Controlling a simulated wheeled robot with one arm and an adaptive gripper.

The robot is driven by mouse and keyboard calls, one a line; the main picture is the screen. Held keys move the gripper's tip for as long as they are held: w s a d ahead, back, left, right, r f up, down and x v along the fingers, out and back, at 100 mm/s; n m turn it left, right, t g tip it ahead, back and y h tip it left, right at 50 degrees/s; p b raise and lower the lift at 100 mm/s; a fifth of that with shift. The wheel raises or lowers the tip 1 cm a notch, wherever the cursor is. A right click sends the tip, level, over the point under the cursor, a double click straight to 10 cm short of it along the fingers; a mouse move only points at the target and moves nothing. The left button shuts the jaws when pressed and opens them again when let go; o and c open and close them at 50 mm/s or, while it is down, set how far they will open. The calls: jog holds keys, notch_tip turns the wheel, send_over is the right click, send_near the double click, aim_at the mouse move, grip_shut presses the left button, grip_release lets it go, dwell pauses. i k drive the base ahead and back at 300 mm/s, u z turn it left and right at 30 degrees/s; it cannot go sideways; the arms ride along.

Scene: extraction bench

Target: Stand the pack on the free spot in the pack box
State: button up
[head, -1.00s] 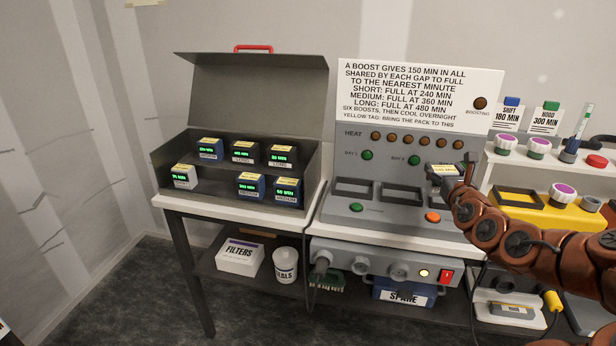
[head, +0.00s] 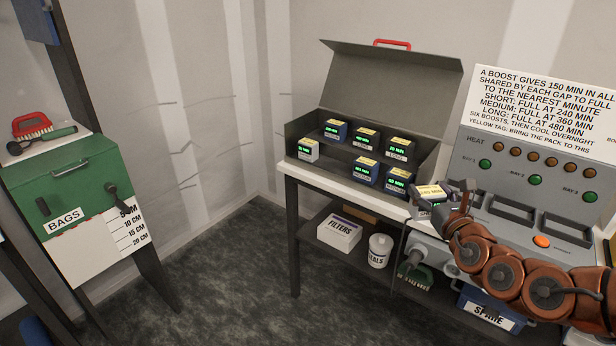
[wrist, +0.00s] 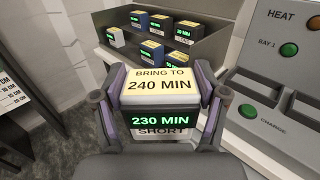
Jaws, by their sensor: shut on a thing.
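My gripper (head: 442,193) is shut on a white pack (head: 428,195), held upright in front of the right end of the pack box. In the wrist view the pack (wrist: 160,117) has a yellow tag reading "BRING TO 240 MIN", a green display of 230 MIN and the word SHORT, partly hidden. The grey pack box (head: 330,182) stands on the bench with its lid up. It holds several packs in two rows. In the front row a bare gap (head: 336,163) lies between the white pack (head: 308,149) at the left and a blue pack (head: 365,171).
The charger panel (head: 520,180) with its bays and lamps stands right of the box. Its sign (head: 545,110) rises behind it. The raised lid (head: 390,90) backs the box. A filters box (head: 341,232) and white tub (head: 379,251) are on the lower shelf.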

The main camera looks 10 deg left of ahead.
aim_at(335, 167)
jog(key=u, duration=0.35)
jog(key=k, duration=0.45)
jog(key=u, duration=1.3)
jog(key=i, duration=1.05)
jog(key=u, duration=0.45)
jog(key=i, duration=1.15)
jog(key=z, duration=1.2)
jog(key=i, duration=0.55)
jog(key=z, duration=0.55)
